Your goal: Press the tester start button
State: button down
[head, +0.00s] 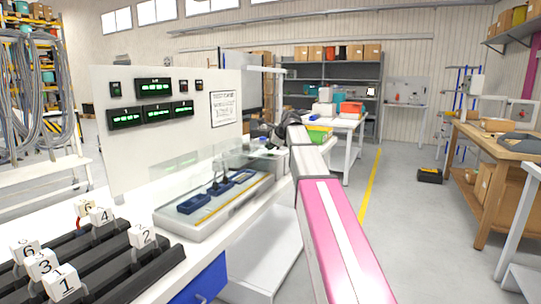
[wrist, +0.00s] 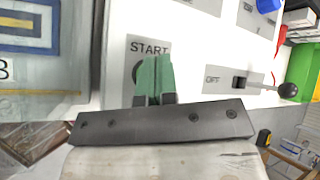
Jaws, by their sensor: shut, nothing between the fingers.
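In the wrist view the two green fingers of my gripper (wrist: 153,64) are together with nothing between them. They lie over a grey plate labelled START (wrist: 147,47). A dark round edge beside the fingers looks like part of the start button (wrist: 135,72); the fingers hide most of it. I cannot tell whether the fingertips touch it. In the head view my pink and white arm reaches forward along the bench to the tester's far end, where the dark wrist hides the button. The tester's clear-covered bed (head: 215,207) holds blue parts.
A lever with a black ball knob (wrist: 288,90) stands right of the fingers, by an OFF label. A white panel with green displays (head: 155,113) rises behind the bench. Black racks with numbered white blocks (head: 65,281) are at lower left.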

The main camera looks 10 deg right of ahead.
jog(key=shift+f, duration=0.1)
jog(key=shift+f, duration=0.25)
jog(key=shift+f, duration=0.45)
dwell(0.7)
jog(key=shift+r, duration=0.9)
jog(key=shift+r, duration=0.1)
jog(key=shift+r, duration=2.4)
